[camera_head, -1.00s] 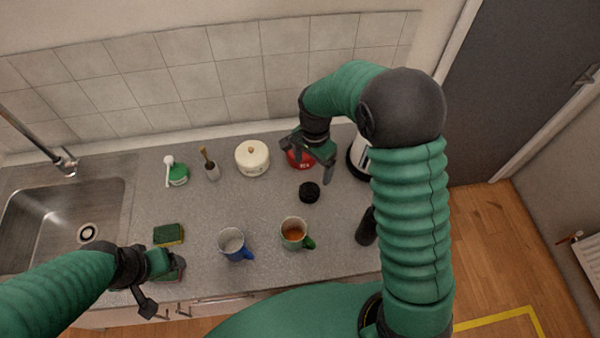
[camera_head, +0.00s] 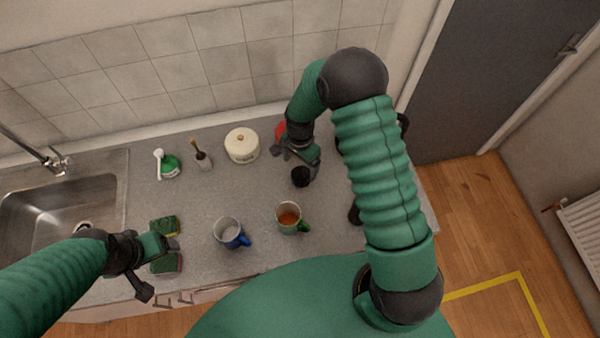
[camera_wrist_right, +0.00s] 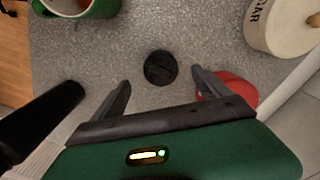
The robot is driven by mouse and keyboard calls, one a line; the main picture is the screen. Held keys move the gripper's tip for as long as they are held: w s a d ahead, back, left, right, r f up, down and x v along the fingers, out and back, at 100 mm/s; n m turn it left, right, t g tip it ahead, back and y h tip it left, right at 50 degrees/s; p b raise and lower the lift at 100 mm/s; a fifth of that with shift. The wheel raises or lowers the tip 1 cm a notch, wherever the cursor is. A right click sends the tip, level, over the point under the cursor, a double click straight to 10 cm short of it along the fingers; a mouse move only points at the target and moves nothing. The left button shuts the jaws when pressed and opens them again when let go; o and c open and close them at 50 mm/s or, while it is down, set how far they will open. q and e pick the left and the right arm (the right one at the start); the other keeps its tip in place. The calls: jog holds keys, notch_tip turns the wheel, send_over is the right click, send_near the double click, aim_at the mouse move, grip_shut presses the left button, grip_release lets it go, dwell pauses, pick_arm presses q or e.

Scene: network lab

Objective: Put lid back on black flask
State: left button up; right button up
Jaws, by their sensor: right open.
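The black round lid (camera_head: 300,177) lies on the grey counter. In the right wrist view the lid (camera_wrist_right: 160,68) shows just beyond and between the fingers. My right gripper (camera_head: 297,160) is open and empty, above the counter close to the lid. It also shows in the right wrist view (camera_wrist_right: 161,84). The black flask (camera_head: 354,212) is mostly hidden by my right arm in the head view. In the right wrist view the flask (camera_wrist_right: 42,118) is a dark cylinder left of the fingers. My left gripper (camera_head: 160,268) is open near two sponges.
A mug with brown drink (camera_head: 289,217) and a blue-handled mug (camera_head: 230,233) stand in front. A cream sugar pot (camera_head: 241,146) and a red object (camera_head: 281,131) are behind. The sponges (camera_head: 164,226), green bottle (camera_head: 170,166), brush (camera_head: 202,159) and sink are left.

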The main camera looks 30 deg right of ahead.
aim_at(300, 175)
jog(key=shift+s+d+f, duration=0.1)
jog(key=shift+s+f, duration=0.2)
jog(key=shift+f, duration=0.4)
pick_arm(q)
jog(key=shift+s+d+r, duration=0.1)
jog(key=shift+s+r, duration=0.2)
jog(key=shift+s, duration=0.1)
jog(key=shift+w, duration=0.1)
pick_arm(e)
jog(key=shift+w, duration=0.1)
jog(key=shift+f+p, duration=0.2)
jog(key=shift+p, duration=0.1)
jog(key=f, duration=0.1)
jog(key=f+p, duration=0.1)
jog(key=f, duration=0.1)
jog(key=f+p, duration=0.1)
jog(key=shift+w+f, duration=0.25)
pick_arm(q)
jog(key=v, duration=0.2)
jog(key=shift+w+r, duration=0.25)
jog(key=shift+r, duration=0.1)
pick_arm(e)
jog(key=shift+f, duration=0.2)
